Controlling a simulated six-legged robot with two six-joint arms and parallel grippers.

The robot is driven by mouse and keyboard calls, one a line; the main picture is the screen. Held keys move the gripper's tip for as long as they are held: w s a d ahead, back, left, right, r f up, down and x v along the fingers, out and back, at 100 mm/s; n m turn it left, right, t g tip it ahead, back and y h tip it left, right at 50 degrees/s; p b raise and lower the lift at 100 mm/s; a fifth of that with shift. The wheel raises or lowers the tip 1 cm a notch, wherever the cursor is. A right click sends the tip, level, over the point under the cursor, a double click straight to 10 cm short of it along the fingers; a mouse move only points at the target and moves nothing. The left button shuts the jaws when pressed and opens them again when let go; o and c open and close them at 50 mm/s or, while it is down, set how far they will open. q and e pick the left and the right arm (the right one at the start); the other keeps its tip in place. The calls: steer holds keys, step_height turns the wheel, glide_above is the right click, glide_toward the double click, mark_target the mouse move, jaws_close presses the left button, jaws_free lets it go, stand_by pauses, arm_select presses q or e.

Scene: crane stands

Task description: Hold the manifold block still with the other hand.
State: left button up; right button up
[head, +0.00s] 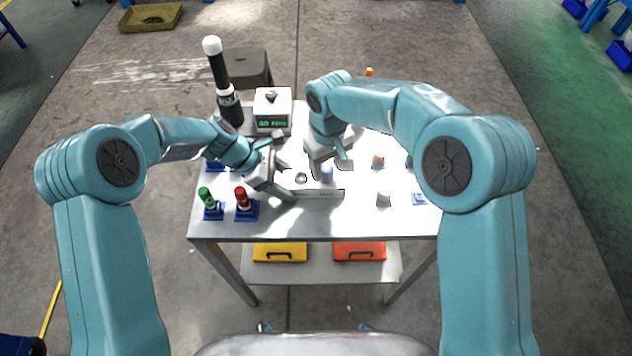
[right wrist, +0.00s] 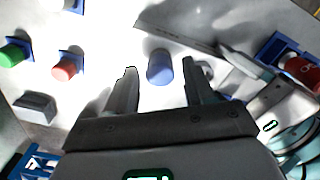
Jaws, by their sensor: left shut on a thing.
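The manifold block (head: 318,194) is a pale, low, long block near the middle of the table in the head view. My left gripper (head: 288,181) is shut on its left end, one finger on the near side and one on the far side. My right gripper (head: 331,171) is above the block, fingers apart. A blue cylinder (right wrist: 160,67) stands between its open fingers in the right wrist view, with a gap on both sides. In the head view the blue cylinder (head: 327,173) is partly hidden by my right gripper.
Green (head: 205,194) and red (head: 241,194) capped parts sit in blue holders at the table's left. A device with a green display (head: 272,112) and a black, white-topped cylinder (head: 221,75) stand behind. Several small capped parts are at the right. Yellow (head: 280,247) and orange (head: 359,247) cases lie below.

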jaws_close()
steer(key=shift+r, duration=0.1)
steer(key=n, duration=0.5)
steer(key=shift+r, duration=0.1)
steer(key=n, duration=0.4)
steer(key=shift+r, duration=0.15)
